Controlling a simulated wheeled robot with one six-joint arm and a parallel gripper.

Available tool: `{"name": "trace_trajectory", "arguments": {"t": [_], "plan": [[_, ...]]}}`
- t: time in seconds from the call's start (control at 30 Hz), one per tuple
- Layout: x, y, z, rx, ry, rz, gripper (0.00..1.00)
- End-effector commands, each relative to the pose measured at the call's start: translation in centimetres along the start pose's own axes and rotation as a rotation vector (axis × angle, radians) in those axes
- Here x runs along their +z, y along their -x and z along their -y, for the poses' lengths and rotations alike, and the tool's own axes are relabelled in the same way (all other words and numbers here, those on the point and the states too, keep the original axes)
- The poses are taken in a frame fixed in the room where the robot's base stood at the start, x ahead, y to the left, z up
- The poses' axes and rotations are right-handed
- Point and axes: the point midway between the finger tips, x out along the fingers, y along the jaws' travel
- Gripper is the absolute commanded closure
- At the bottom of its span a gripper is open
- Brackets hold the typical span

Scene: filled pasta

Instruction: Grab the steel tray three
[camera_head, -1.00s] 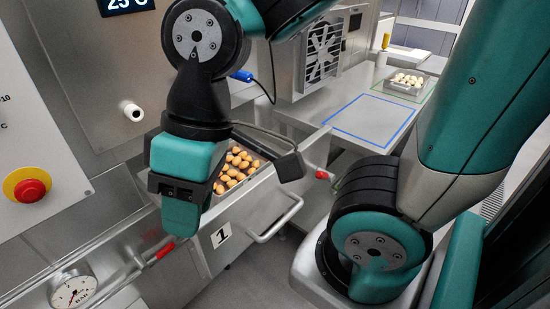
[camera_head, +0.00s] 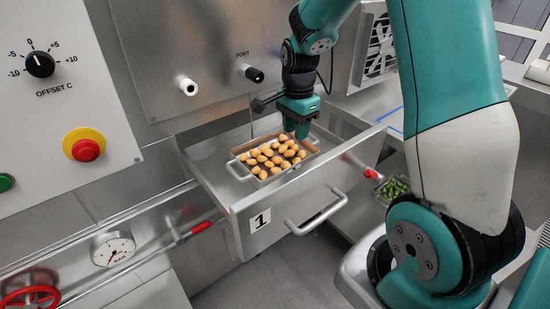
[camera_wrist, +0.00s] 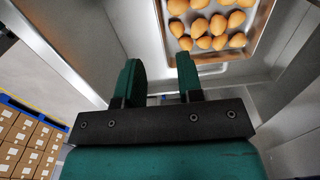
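A steel tray (camera_head: 262,184) holding several golden-brown pasta pieces sits inside the open drawer marked 1 (camera_head: 285,212). A bar handle shows at its left end. In the wrist view the tray (camera_wrist: 256,38) is at the upper right, cut off by the top edge. My gripper (camera_head: 301,131) hangs over the back right end of the tray, pointing down. In the wrist view my gripper (camera_wrist: 160,72) has its two fingers apart with nothing between them. I cannot tell how far the fingertips are above the tray. No number three shows on any tray.
The drawer's steel walls enclose the tray, with a bar handle (camera_head: 318,214) at the front. A tray of green pieces (camera_head: 393,190) stands right of the drawer. A panel with a red button (camera_head: 86,150) is at the left. Stacked cartons (camera_wrist: 25,135) show at the lower left in the wrist view.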

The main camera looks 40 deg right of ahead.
Motion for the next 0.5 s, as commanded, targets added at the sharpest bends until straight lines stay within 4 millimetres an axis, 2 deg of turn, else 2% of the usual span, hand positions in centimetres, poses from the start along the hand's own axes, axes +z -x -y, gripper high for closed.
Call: {"name": "trace_trajectory", "arguments": {"t": [0.03, 0.2, 0.3, 0.5], "plan": [[0.1, -1.3, -0.1, 0.005, 0.001, 0.002, 0.66], [0.1, -4.8, -0.1, 0.005, 0.004, 0.002, 0.66], [0.1, -6.0, 0.0, 0.002, 0.004, 0.002, 0.66], [0.2, -7.3, -0.1, 0.0, 0.005, 0.001, 0.66]]}}
